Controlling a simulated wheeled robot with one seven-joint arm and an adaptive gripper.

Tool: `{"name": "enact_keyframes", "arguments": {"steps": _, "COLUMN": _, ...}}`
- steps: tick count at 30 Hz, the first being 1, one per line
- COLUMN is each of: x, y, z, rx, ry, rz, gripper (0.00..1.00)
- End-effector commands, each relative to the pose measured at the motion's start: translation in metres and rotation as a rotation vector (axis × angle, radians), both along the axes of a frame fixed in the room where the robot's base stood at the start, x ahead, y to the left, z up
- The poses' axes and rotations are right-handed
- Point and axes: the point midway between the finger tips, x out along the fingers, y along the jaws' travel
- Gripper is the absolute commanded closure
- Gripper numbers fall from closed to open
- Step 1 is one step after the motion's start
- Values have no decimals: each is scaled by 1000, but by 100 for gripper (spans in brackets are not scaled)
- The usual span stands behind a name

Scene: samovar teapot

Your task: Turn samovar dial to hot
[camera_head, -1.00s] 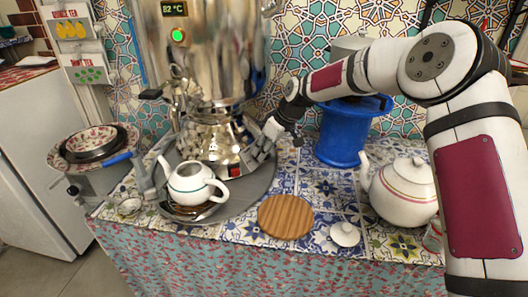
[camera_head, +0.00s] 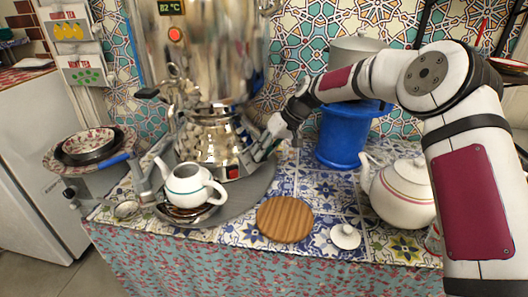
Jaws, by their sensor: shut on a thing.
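The shiny metal samovar (camera_head: 185,65) stands at the back left on a round grey tray. Its display (camera_head: 171,7) reads 82 °C, and the round light (camera_head: 176,35) below glows red. A small red part (camera_head: 233,172) shows low on its base. My gripper (camera_head: 254,158) is at the right side of the base, close to this red part, with its fingers pointing down and left. It is shut on what appears to be the dial, which its fingers mostly hide. I cannot read the dial's setting.
A white teapot without a lid (camera_head: 186,185) stands on the tray, left of my gripper. A wooden trivet (camera_head: 284,219), a loose white lid (camera_head: 345,237), a larger teapot (camera_head: 402,195) and a blue stand (camera_head: 343,140) are to the right.

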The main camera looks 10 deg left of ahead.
Motion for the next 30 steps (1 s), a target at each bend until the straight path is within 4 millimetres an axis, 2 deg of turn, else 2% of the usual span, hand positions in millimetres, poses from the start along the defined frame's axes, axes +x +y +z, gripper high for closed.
{"name": "enact_keyframes", "arguments": {"steps": 6, "x": 0, "y": 0, "z": 0, "rx": -1, "ry": 1, "rz": 0, "gripper": 100}}
{"name": "enact_keyframes", "arguments": {"steps": 7, "x": 0, "y": 0, "z": 0, "rx": -1, "ry": 0, "rz": 1, "gripper": 73}}
{"name": "enact_keyframes", "arguments": {"steps": 8, "x": 0, "y": 0, "z": 0, "rx": -1, "ry": 0, "rz": 1, "gripper": 68}}
{"name": "enact_keyframes", "arguments": {"steps": 20, "x": 0, "y": -3, "z": 5, "rx": 0, "ry": -2, "rz": 0, "gripper": 68}}
{"name": "enact_keyframes", "arguments": {"steps": 23, "x": 0, "y": -10, "z": 15, "rx": -1, "ry": -3, "rz": 1, "gripper": 68}}
{"name": "enact_keyframes", "arguments": {"steps": 30, "x": -2, "y": -35, "z": 56, "rx": -1, "ry": -4, "rz": -1, "gripper": 68}}
